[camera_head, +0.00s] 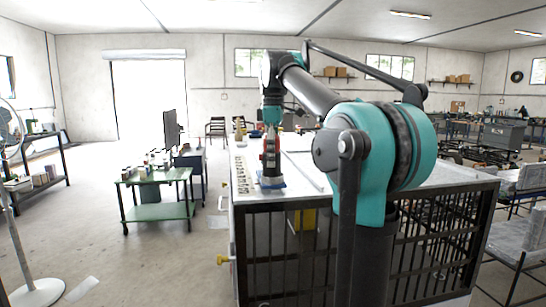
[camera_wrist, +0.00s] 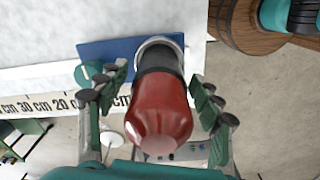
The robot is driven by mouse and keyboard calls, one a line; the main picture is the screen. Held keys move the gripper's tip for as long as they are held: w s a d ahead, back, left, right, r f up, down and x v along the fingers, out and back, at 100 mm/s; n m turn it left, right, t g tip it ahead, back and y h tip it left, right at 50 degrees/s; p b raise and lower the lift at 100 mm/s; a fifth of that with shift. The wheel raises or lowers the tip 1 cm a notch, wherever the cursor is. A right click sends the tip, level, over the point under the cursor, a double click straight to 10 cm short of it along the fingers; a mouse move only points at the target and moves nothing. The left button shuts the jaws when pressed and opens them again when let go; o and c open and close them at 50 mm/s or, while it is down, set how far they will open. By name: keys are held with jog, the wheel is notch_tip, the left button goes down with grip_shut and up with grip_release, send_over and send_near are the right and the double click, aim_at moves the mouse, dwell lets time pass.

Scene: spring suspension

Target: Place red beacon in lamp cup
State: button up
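The red beacon (camera_wrist: 160,108) stands between my gripper's fingers, its rounded red end toward the wrist camera and its black collar farther away. It also shows in the camera_head view (camera_head: 270,152). The lamp cup (camera_wrist: 160,41) appears as a pale metal ring around the beacon's far end, on a blue plate (camera_wrist: 108,50). How deep the beacon sits in it is hidden. My gripper (camera_wrist: 160,88) is over the beacon, its fingers spread on both sides with narrow gaps showing. In the camera_head view my gripper (camera_head: 271,132) points down at the bench.
A teal round part (camera_wrist: 89,71) lies beside the left finger. A printed ruler strip (camera_wrist: 40,105) runs along the bench edge. A wooden round-topped object (camera_wrist: 250,28) stands beyond the edge. The white bench top (camera_head: 440,176) has free room; a green table (camera_head: 158,176) stands left.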

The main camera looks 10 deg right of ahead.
notch_tip(320, 180, up, 12)
jog(key=shift+r, duration=0.1)
dwell(0.8)
dwell(1.2)
